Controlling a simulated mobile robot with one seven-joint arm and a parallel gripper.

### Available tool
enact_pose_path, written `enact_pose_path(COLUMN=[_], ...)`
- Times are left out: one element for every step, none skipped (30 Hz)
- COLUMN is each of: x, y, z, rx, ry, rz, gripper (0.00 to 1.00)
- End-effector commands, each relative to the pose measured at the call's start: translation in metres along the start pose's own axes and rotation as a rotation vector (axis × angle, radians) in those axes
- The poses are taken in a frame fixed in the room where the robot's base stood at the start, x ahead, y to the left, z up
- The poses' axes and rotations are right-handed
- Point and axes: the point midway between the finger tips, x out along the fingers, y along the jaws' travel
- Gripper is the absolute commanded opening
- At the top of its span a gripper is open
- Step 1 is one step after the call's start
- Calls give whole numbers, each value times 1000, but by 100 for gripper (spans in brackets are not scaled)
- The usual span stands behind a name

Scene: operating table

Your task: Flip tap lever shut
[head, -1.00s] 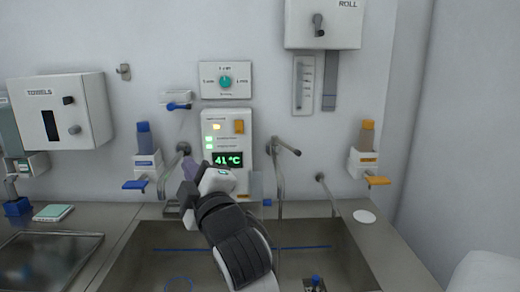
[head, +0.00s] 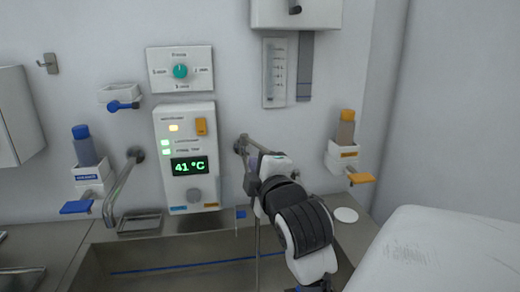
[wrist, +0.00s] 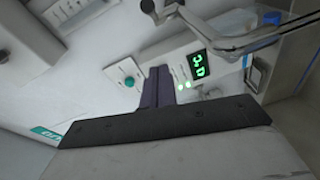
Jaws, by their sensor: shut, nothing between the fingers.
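The right-hand metal tap (head: 241,146) comes out of the wall right of the temperature panel in the head view. My gripper (head: 250,172) is shut and empty, just below the lever and close to the tap. I cannot tell whether it touches. My arm hides part of the tap's lower body. In the wrist view the shut purple-grey fingers (wrist: 158,80) point toward the wall, and a metal spout (wrist: 235,42) crosses the upper right, apart from them in the picture.
The temperature panel (head: 186,150) reads 41 °C, with a dial plate (head: 180,71) above. Another tap (head: 122,188) stands left of the panel. Soap dispensers with a blue lever (head: 76,207) and an orange lever (head: 361,178) flank the taps. The sink (head: 180,250) lies below; a white surface (head: 430,250) is right.

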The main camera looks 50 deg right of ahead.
Motion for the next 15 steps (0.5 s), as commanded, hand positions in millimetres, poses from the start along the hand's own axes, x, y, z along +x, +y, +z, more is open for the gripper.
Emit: enact_pose_path(x=[11,18,27,34,40,49,55,61,69,72,72,73,74,75,76], y=[4,4,4,4,4,4,4,4,4,4,4,4,3,3,3], z=[-1,-1,-1,-1,-1,-2,-1,-1,-1,2,10,16,20,24,28], rx=[3,2,3,3,3,3,3,3,3,3,4,4,4,4,2], ry=[1,1,1,1,1,2,2,1,1,-1,-5,-5,-4,-3,-3], rz=[-5,-4,-5,-4,-5,-5,-4,-4,-3,-3,-3,-2,-1,-2,-1], gripper=[0,0,0,0,0,0,0,0,0,0,0,0,0,0,0])
